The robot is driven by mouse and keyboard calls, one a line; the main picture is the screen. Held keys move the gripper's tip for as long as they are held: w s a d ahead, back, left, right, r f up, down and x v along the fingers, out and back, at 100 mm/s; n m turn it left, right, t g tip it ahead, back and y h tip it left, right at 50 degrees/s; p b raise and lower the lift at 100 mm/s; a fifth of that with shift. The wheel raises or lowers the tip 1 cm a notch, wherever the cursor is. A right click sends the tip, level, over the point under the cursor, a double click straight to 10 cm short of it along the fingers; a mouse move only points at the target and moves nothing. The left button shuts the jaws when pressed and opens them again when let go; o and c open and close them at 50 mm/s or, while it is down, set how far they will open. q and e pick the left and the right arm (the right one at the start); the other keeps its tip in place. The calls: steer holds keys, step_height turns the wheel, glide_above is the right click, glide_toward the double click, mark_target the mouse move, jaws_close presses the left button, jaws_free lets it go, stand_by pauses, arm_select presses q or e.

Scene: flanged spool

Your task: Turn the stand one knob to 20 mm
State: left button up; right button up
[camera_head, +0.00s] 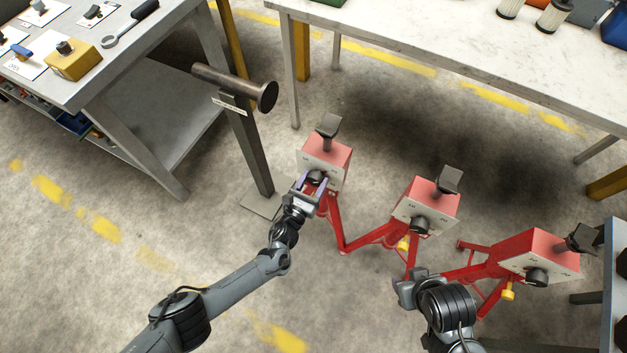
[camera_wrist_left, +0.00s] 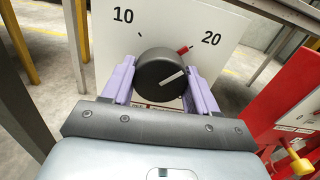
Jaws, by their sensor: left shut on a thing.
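The leftmost red stand (camera_head: 325,160) has a pale front panel and a black knob (camera_head: 316,177). My left gripper (camera_head: 313,184) is shut on this knob, a lavender finger at either side. In the left wrist view the knob (camera_wrist_left: 161,74) sits between the fingers, its white pointer line directed right and slightly up. The panel (camera_wrist_left: 170,25) shows "10" at upper left and "20" at upper right. A red tick (camera_wrist_left: 184,50) lies beside the 20, and the pointer appears angled below it. My right gripper (camera_head: 408,288) is beside the middle stand's legs; its jaws are unclear.
Two more red stands with black knobs, the middle one (camera_head: 425,205) and the right one (camera_head: 535,255), stand to the right. A flanged spool (camera_head: 235,86) rests on a grey post left of the first stand. Workbenches are at upper left (camera_head: 120,65) and behind (camera_head: 400,35).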

arm_select(q)
steer(key=shift+m, duration=0.3)
steer(key=o, duration=1)
steer(key=shift+o, duration=0.2)
steer(key=shift+s, duration=0.1)
steer(key=shift+s+a+p, duration=0.15)
steer(key=shift+s+p, duration=0.15)
steer(key=shift+p, duration=0.05)
steer(key=p+v, duration=0.4)
steer(key=v, duration=0.6)
